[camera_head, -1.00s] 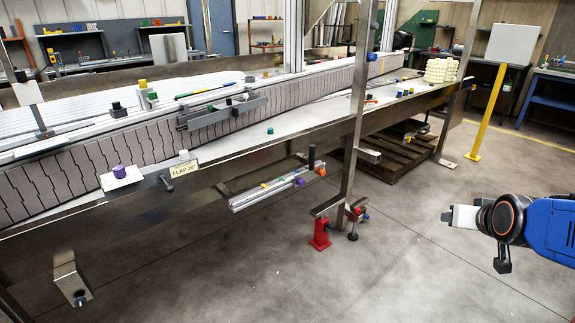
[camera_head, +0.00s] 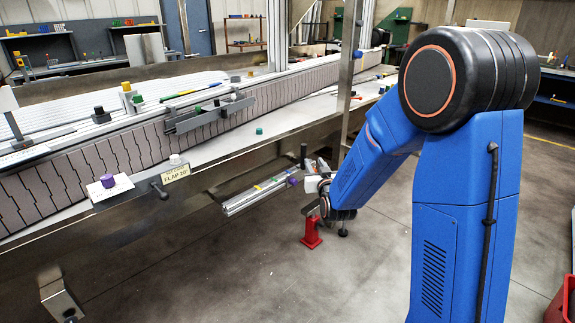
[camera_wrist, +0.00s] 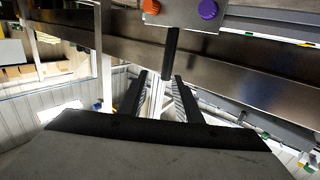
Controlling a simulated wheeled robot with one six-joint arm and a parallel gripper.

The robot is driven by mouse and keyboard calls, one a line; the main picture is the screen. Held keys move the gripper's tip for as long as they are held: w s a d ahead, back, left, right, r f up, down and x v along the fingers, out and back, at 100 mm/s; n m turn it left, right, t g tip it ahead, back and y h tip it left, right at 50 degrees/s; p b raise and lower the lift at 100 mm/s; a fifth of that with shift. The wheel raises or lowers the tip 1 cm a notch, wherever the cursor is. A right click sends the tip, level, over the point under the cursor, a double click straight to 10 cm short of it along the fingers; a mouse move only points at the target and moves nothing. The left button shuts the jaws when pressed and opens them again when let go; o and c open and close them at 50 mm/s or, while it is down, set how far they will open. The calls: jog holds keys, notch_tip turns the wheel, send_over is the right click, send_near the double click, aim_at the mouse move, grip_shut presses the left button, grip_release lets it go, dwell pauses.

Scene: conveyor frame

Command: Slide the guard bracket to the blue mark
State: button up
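The guard bracket, a pale plate with orange and purple knobs (camera_wrist: 186,14) in the wrist view, carries a black upright handle (camera_head: 303,155). It sits at the right end of a pale slide rail (camera_head: 240,202) under the conveyor. My gripper (camera_head: 317,168) is beside the handle in the head view. In the wrist view my gripper (camera_wrist: 159,77) is open, its two dark fingers apart, with the end of the handle (camera_wrist: 171,52) between or just beyond the tips. I cannot tell whether they touch.
The steel conveyor frame (camera_head: 120,215) runs above and behind the rail. A steel post (camera_head: 347,95) stands close behind my gripper, with a red clamp foot (camera_head: 311,232) below. The floor in front is clear. A red bin (camera_head: 560,300) is at the lower right.

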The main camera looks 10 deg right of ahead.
aim_at(304, 153)
jog(key=w, duration=0.3)
jog(key=w+a, duration=0.1)
jog(key=w, duration=0.2)
jog(key=w+a, duration=0.1)
jog(key=w, duration=0.1)
jog(key=shift+w+f, duration=0.1)
jog(key=shift+w, duration=0.3)
grip_shut()
